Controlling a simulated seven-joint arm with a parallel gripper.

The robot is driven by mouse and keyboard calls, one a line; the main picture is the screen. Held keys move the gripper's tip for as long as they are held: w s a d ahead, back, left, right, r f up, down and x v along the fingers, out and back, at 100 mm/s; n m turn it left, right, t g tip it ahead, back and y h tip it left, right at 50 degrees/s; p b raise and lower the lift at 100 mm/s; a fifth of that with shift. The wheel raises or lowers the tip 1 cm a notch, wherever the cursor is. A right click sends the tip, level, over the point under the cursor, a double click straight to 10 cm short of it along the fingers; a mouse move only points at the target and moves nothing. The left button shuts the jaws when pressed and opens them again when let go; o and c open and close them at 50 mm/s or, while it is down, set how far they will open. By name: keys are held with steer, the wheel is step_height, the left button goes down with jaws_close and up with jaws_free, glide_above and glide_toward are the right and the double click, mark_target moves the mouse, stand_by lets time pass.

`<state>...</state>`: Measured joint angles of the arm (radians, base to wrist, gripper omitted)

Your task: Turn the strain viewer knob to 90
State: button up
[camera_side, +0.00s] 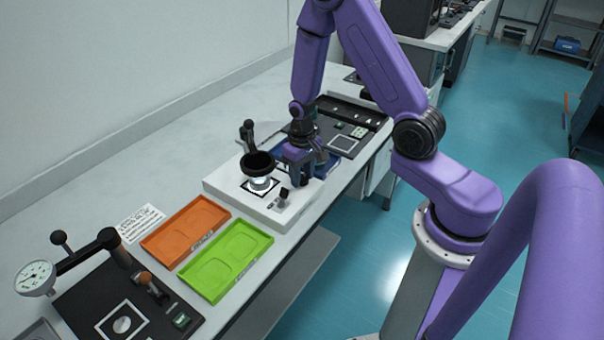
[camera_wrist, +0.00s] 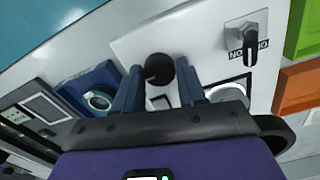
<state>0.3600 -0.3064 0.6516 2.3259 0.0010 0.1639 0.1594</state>
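The strain viewer (camera_side: 222,184) is a white box with a black ring-shaped eyepiece (camera_side: 259,163) over a bright round stage. Its black round knob (camera_wrist: 158,70) shows in the wrist view on the white top (camera_wrist: 205,35). My gripper (camera_wrist: 161,68) points down at the knob, with one finger on each side of it. The fingers are spread, and contact with the knob cannot be made out. In the side view my gripper (camera_side: 303,168) is over the far right part of the viewer and mostly hides the knob. The knob's angle reading is not legible.
A toggle switch marked ON/OFF (camera_wrist: 246,40) is near the knob. A blue fixture (camera_wrist: 92,90) is close on the other side. Orange (camera_side: 165,249) and green (camera_side: 207,287) trays lie in front of the viewer. A dial gauge device (camera_side: 35,278) is at lower left.

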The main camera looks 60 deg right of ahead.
mark_target(302, 177)
steer(key=shift+o, duration=1.2)
steer(key=shift+r, duration=0.1)
step_height(302, 177, up, 17)
steer(key=shift+r, duration=0.1)
